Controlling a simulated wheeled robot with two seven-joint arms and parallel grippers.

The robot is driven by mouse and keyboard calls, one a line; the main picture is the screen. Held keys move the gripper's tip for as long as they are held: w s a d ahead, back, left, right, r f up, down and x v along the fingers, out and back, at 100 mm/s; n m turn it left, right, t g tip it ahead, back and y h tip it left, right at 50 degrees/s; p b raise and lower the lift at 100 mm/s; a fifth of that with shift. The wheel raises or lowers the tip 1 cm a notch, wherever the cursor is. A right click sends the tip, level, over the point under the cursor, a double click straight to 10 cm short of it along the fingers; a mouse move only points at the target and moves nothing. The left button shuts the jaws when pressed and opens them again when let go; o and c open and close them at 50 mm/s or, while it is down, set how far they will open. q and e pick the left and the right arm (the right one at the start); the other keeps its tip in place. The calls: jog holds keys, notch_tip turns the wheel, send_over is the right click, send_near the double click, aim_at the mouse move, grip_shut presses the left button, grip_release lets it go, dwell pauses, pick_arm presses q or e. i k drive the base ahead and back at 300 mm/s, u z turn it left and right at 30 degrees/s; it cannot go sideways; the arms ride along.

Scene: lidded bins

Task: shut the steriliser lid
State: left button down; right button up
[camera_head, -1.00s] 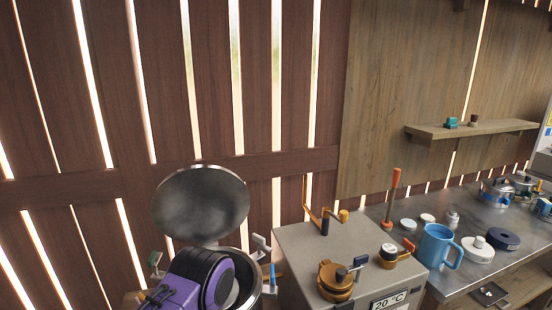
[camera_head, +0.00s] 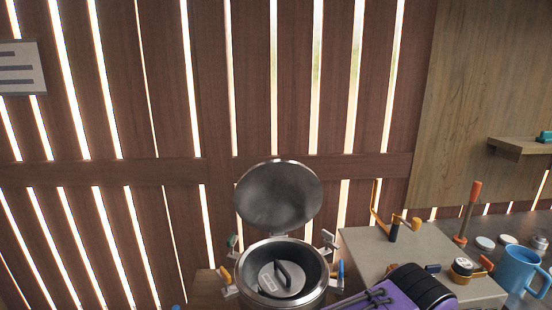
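The steriliser (camera_head: 322,290) is a round metal pot at the bottom middle, open at the top. Its round grey lid (camera_head: 278,197) stands raised and tilted back at the rear of the rim. Inside the pot is a grey disc (camera_head: 282,277) with a dark handle and a small label. Clamps stick out around the rim, one with an orange handle (camera_head: 225,275) and one with a blue handle (camera_head: 340,275). Neither of my grippers is in view. A purple and black link of one of my arms shows at the bottom, right of the pot.
A grey box (camera_head: 362,252) stands just right of the steriliser, with a bent orange lever (camera_head: 376,205) and knobs on top. A blue jug (camera_head: 518,270) and small white items are on the counter further right. A slatted wooden wall stands behind.

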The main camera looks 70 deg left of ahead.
aim_at(275, 197)
jog(key=k, duration=0.3)
jog(key=u, duration=0.95)
